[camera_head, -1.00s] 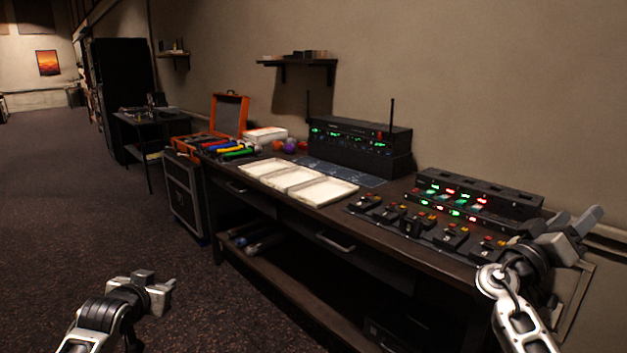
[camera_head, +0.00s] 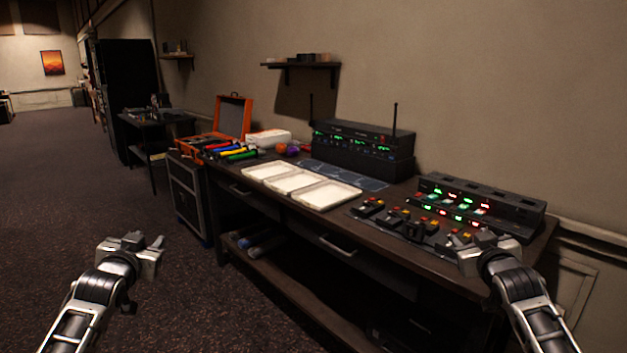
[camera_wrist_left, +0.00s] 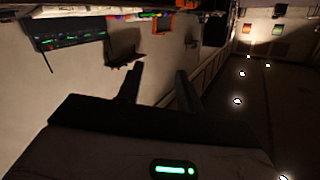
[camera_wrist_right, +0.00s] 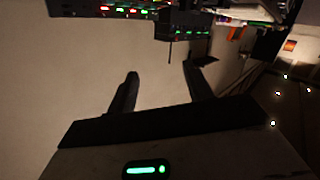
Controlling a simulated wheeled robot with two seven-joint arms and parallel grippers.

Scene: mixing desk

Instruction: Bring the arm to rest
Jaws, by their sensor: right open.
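My left gripper (camera_head: 146,243) is raised over the floor to the left of the desk, empty. In the left wrist view its two fingers (camera_wrist_left: 158,85) stand apart with nothing between them. My right gripper (camera_head: 487,243) is raised at the front right of the desk (camera_head: 290,215), in front of the controls in the head view. In the right wrist view its fingers (camera_wrist_right: 160,88) are spread wide and empty. Neither gripper visibly holds anything.
The desk carries three white trays (camera_head: 327,195), a black receiver rack with antennas (camera_head: 362,150), a lit mixer unit (camera_head: 480,205), belt-pack-like devices (camera_head: 368,208) and an orange case (camera_head: 232,118). A wall shelf (camera_head: 300,66) hangs above. Open floor lies left.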

